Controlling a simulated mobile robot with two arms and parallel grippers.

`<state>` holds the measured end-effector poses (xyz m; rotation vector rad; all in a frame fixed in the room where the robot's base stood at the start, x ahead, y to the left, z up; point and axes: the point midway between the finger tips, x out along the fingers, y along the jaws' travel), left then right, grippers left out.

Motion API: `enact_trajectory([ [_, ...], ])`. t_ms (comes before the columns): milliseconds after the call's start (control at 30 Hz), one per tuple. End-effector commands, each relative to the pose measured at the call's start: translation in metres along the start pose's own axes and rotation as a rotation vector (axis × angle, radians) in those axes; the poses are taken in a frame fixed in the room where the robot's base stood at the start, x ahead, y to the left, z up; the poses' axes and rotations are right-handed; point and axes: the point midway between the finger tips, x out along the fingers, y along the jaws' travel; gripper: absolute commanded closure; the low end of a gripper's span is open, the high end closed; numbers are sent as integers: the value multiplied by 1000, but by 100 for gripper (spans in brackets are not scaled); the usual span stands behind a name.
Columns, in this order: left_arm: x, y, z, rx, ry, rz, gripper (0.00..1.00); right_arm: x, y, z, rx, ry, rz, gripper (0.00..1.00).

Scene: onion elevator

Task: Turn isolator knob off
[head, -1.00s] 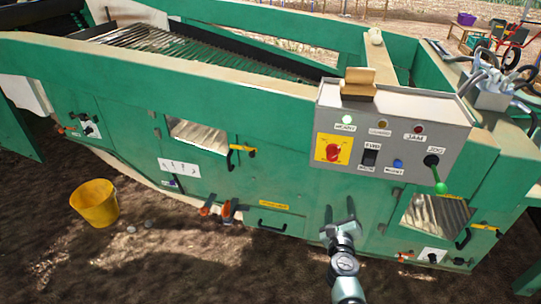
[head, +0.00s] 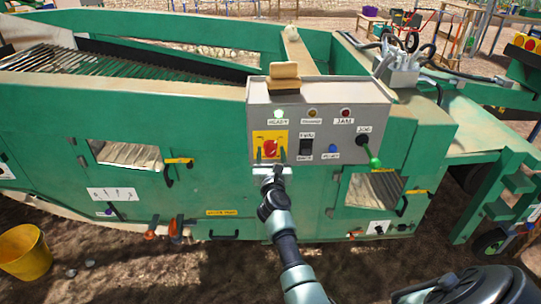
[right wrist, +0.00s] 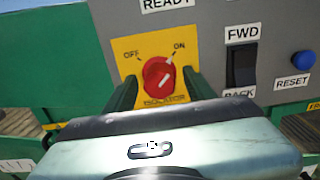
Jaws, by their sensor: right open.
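The red isolator knob (head: 270,148) sits on a yellow plate on the grey control panel (head: 376,99). In the right wrist view the knob (right wrist: 158,76) has its white mark pointing up and right toward ON; OFF is printed at the upper left. My right gripper (head: 271,155) is open, with one finger on each side of the knob's lower part. In the right wrist view the fingers (right wrist: 160,92) flank the knob; I cannot tell whether they touch it. My left gripper is not in view.
To the right on the panel are a black FWD/BACK switch (head: 306,147), a blue reset button (head: 332,149) and a green-tipped jog lever (head: 374,162). A yellow bucket (head: 25,252) stands on the ground at left.

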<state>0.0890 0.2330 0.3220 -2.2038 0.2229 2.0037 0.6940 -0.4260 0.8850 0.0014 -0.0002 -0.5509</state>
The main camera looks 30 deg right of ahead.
Motion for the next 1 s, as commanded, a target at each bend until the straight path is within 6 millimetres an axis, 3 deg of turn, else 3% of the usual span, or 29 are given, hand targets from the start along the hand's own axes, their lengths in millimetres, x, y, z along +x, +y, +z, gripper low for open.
enact_trajectory([
  [167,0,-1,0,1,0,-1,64,0,0,0,-1,0,0,45],
  [400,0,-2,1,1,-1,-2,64,0,0,0,-1,0,1,100],
  [733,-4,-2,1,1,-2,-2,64,0,0,0,-44,1,1,100],
  [1000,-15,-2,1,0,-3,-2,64,0,1,2,-211,2,2,100],
])
